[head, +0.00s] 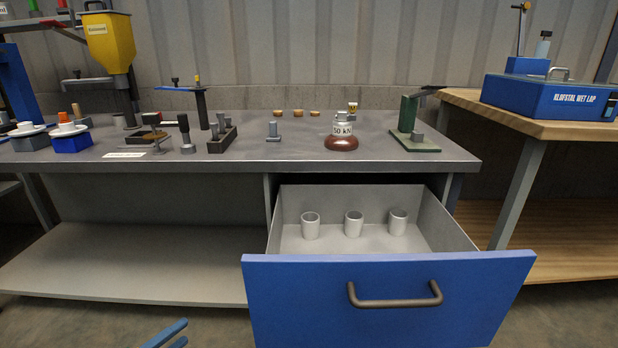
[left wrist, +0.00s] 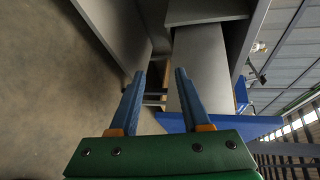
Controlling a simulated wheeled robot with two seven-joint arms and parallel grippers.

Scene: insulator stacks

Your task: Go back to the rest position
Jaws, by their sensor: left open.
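My left gripper (head: 172,336) shows only as blue fingertips at the bottom edge of the head view, in front of the bench and left of the open drawer. In the left wrist view its two blue fingers (left wrist: 160,98) stand apart with nothing between them. The gripper is open and empty, clear of the bench. My right gripper is in neither view.
A blue-fronted drawer (head: 390,325) stands pulled out, with three white cups (head: 353,224) inside. The grey bench (head: 250,160) carries a brown insulator (head: 341,143), small tools and a yellow hopper (head: 108,40). A wooden table (head: 560,128) stands right. Floor shows at lower left.

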